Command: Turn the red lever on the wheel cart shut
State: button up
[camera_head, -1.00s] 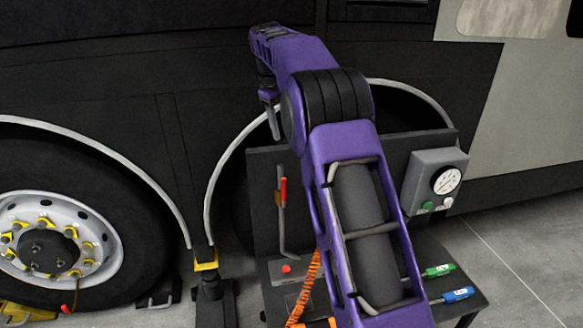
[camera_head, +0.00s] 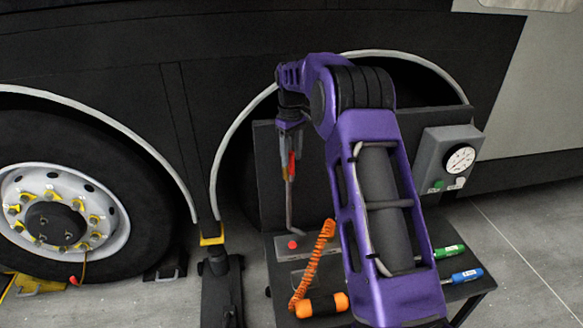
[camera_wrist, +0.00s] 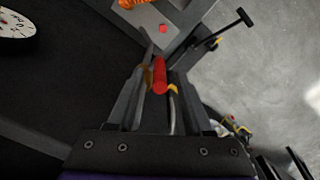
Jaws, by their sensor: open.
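The red lever (camera_head: 292,166) stands near upright on the wheel cart (camera_head: 268,200), a red grip on a thin grey rod, in front of the dark back panel. My gripper (camera_head: 290,150) is open and points down at the top of the lever. In the wrist view the red grip (camera_wrist: 159,76) lies between my two open fingers (camera_wrist: 165,66). I cannot tell whether either finger touches it. The rod's lower end comes down near a small plate with a red button (camera_head: 293,245). My own arm hides the middle of the cart.
A gauge box (camera_head: 447,158) stands at the panel's right. An orange coiled hose (camera_head: 314,262) and green (camera_head: 449,251) and blue (camera_head: 467,275) handled tools lie on the cart top. A dark stand (camera_head: 222,285) and the coach wheel (camera_head: 57,223) are left.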

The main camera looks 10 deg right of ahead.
aim_at(292, 171)
jog(key=shift+f, duration=1.8)
grip_shut()
